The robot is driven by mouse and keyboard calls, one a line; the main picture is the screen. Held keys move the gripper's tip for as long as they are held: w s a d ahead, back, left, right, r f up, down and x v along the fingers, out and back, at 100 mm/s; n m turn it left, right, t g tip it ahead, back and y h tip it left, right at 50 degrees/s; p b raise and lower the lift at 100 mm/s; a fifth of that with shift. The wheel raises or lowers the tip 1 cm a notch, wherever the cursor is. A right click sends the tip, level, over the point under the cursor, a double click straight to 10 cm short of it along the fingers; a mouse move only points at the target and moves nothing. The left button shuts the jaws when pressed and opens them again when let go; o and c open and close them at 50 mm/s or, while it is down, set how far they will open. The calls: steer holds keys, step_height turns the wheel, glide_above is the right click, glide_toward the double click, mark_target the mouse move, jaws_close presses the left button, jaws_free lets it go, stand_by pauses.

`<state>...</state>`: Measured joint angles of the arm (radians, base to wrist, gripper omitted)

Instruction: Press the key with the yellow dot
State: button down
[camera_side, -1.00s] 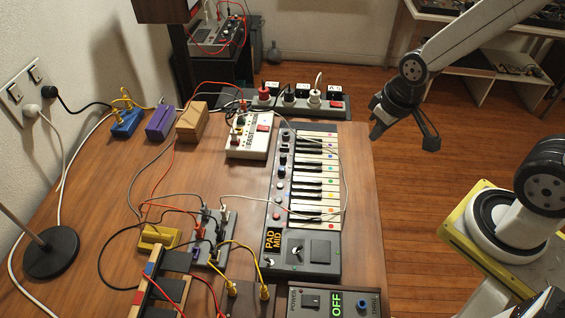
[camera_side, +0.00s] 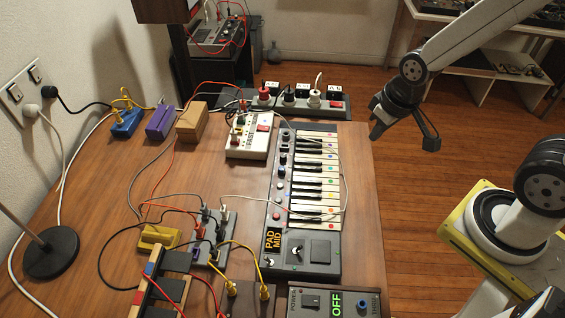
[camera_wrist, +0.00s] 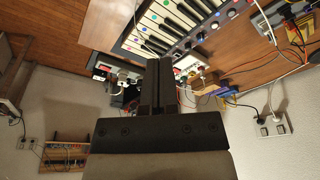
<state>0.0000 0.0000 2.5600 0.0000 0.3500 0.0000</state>
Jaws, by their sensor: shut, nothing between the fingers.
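The keyboard (camera_side: 305,190) lies along the right edge of the wooden table, with coloured dots on its white keys (camera_side: 317,180). The dots are tiny, and I cannot tell for sure which one is yellow. My gripper (camera_side: 376,132) is shut and empty, raised to the right of the keyboard's far end and apart from the keys. In the wrist view my shut fingers (camera_wrist: 160,66) point toward the keyboard's keys (camera_wrist: 162,18), and they hide part of that area.
A thin white cable (camera_side: 341,180) loops across the keys. A white box with knobs (camera_side: 250,140) stands left of the keyboard, and a power strip (camera_side: 325,104) with plugs lies beyond its far end. A box reading OFF (camera_side: 312,300) sits at the near end.

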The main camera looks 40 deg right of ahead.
steer(key=n+t+y, duration=0.1)
steer(key=t+y, duration=0.2)
steer(key=y, duration=0.4)
glide_above(331, 196)
step_height(331, 196, down, 12)
steer(key=shift+s+d+r, duration=0.15)
steer(key=shift+s+d, duration=0.05)
steer(key=shift+d, duration=0.15)
steer(key=shift+f, duration=0.25)
steer(key=shift+f, duration=4.15)
steer(key=shift+f, duration=0.15)
